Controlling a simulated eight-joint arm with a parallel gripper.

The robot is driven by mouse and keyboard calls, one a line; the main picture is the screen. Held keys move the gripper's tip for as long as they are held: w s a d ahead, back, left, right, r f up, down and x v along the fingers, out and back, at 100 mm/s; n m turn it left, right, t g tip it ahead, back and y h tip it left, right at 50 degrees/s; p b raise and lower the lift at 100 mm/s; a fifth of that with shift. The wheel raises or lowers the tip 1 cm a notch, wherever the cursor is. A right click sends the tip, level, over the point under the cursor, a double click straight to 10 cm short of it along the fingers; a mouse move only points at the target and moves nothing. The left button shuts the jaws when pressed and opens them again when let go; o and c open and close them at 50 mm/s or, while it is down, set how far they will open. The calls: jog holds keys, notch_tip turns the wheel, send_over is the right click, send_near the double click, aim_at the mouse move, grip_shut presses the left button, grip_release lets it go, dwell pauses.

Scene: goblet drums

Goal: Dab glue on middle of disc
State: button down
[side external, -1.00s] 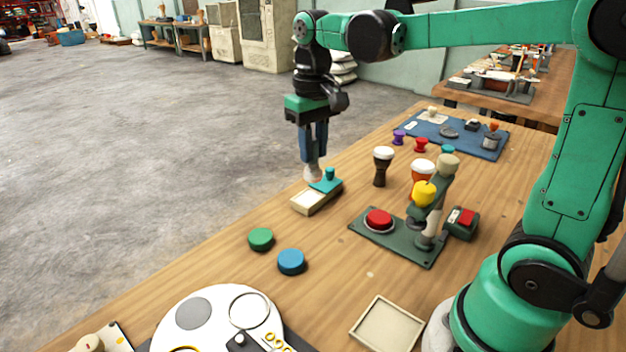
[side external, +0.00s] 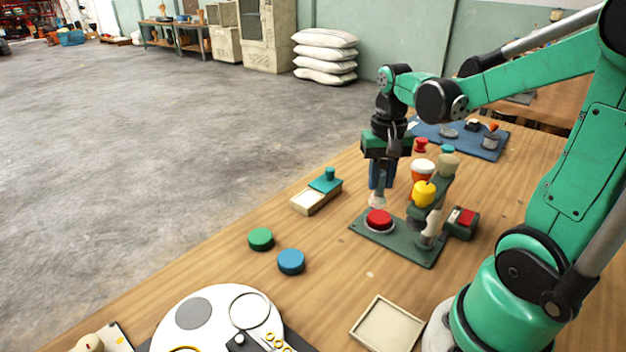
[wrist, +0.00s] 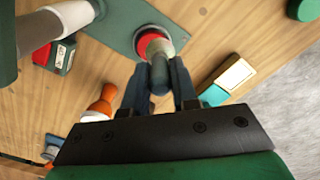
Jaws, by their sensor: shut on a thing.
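My gripper (side external: 380,185) is shut on a dabber with a whitish, rounded lower end (side external: 377,201). In the wrist view, my gripper (wrist: 160,88) grips the dabber's grey stem (wrist: 159,73). The dabber is roughly upright, with its tip just above the red disc (side external: 379,218); whether it touches is unclear. The disc sits on the green base plate (side external: 409,250) of a small press. In the wrist view the dabber covers part of the red disc (wrist: 149,41). A shallow cream tray with a teal part and knob (side external: 306,203) lies to the left.
The press column with a yellow knob (side external: 423,193) stands close right of my gripper. An orange-and-white goblet drum (side external: 422,170) is behind. Green (side external: 261,239) and blue (side external: 291,262) discs lie at front left. An empty cream tray (side external: 387,325) is in front.

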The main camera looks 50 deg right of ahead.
aim_at(378, 196)
notch_tip(378, 196, down, 3)
jog(key=shift+f, duration=0.2)
jog(key=shift+d+f, duration=0.2)
jog(key=shift+d, duration=0.1)
jog(key=shift+d+r, duration=0.1)
jog(key=shift+d, duration=1.55)
jog(key=shift+a, duration=1.6)
jog(key=shift+a+r, duration=0.2)
jog(key=shift+r, duration=0.5)
jog(key=shift+a+r, duration=0.15)
jog(key=shift+r, duration=3)
jog(key=shift+f, duration=0.15)
